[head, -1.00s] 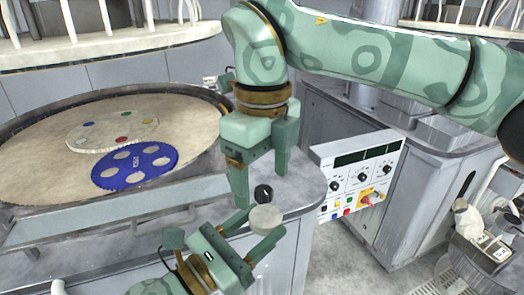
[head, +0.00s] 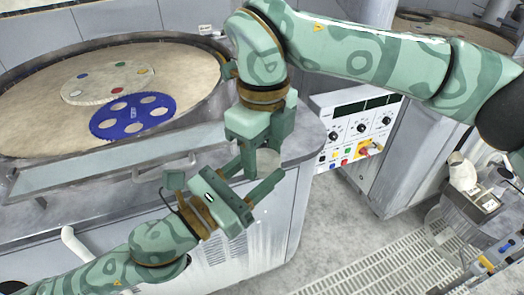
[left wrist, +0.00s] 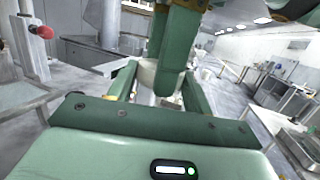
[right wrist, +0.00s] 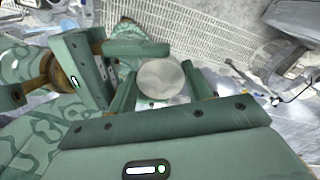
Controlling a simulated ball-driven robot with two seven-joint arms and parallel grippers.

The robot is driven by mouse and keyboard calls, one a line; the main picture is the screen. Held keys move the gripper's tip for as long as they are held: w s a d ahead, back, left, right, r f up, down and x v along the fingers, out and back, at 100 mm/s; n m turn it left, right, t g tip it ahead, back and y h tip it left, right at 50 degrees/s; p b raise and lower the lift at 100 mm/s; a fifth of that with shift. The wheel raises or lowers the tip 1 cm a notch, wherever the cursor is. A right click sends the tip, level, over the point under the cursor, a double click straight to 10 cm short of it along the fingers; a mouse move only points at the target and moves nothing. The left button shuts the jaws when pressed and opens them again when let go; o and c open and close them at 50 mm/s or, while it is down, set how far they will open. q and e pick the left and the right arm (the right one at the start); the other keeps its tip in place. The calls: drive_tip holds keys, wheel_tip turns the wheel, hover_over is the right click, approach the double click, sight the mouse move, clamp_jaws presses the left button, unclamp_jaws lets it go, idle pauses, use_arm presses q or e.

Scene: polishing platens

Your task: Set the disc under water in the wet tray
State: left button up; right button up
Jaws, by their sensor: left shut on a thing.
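A small pale grey disc (head: 268,163) sits between my two grippers. It also shows in the right wrist view (right wrist: 161,79). My left gripper (head: 262,178) is shut on the disc from below, in front of the grey cabinet. My right gripper (head: 266,142) reaches down from above, its fingers apart on either side of the disc. In the right wrist view its fingertips are very close to the disc's edge; contact is hard to judge. In the left wrist view the right gripper's fingers hide most of the disc. I cannot pick out the wet tray with certainty.
A large round platen (head: 40,110) at the left carries a blue holed carrier (head: 133,117) and a pale plate with coloured dots (head: 105,83). A control panel (head: 352,130) stands right of my grippers. A white floor grating (head: 380,240) lies at lower right.

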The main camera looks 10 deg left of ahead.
use_arm(q)
drive_tip(key=o, duration=1.2)
drive_tip(key=shift+c, duration=0.2)
